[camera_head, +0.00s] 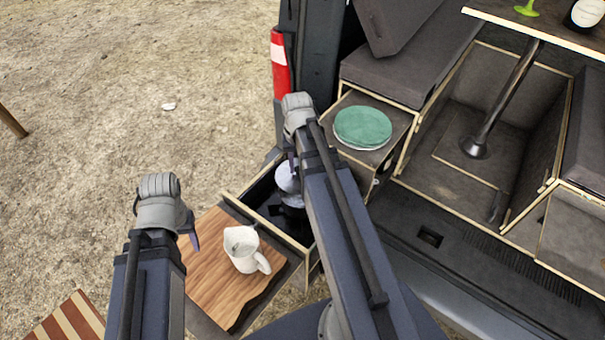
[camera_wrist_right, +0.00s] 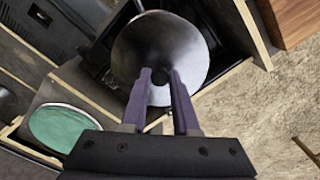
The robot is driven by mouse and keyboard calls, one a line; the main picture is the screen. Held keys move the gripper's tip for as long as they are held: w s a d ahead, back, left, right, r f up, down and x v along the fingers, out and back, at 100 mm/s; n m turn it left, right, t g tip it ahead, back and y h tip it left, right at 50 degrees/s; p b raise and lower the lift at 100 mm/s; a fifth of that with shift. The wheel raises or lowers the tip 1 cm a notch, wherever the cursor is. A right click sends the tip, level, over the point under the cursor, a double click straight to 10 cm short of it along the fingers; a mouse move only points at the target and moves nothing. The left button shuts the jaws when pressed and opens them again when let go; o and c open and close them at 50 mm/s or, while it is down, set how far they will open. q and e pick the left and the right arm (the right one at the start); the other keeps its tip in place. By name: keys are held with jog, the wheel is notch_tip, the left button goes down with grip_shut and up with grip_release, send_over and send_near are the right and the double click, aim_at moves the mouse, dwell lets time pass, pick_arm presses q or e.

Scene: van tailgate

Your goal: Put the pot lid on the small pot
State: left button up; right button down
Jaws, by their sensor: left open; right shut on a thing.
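The pot lid (camera_wrist_right: 187,42) is a round, shiny metal disc in the right wrist view. My right gripper (camera_wrist_right: 159,76) is shut on its dark knob. In the head view the lid (camera_head: 287,178) shows as a pale round shape beside my right arm, over the open drawer. The small pot cannot be made out clearly; the lid and my arm cover much of the drawer. My left gripper (camera_head: 166,222) is open and empty, left of the wooden board.
A white jug (camera_head: 243,250) stands on the wooden board (camera_head: 208,275) in front of the open drawer (camera_head: 262,192). Green and white plates (camera_head: 362,127) lie on a shelf right of my right arm. Van cabinets fill the right side; bare ground is at left.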

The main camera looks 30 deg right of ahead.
aim_at(300, 179)
jog(key=shift+s+d, duration=0.2)
jog(key=shift+s, duration=0.1)
pick_arm(q)
jog(key=shift+a, duration=0.1)
pick_arm(e)
jog(key=shift+w+f, duration=0.1)
pick_arm(q)
notch_tip(300, 179, down, 6)
jog(key=b, duration=0.6)
pick_arm(e)
notch_tip(300, 179, down, 6)
pick_arm(q)
jog(key=shift+f+b, duration=0.35)
jog(key=shift+b, duration=0.05)
pick_arm(e)
jog(key=shift+f, duration=0.25)
dwell(0.9)
jog(key=c, duration=0.6)
grip_release()
jog(key=shift+o, duration=0.4)
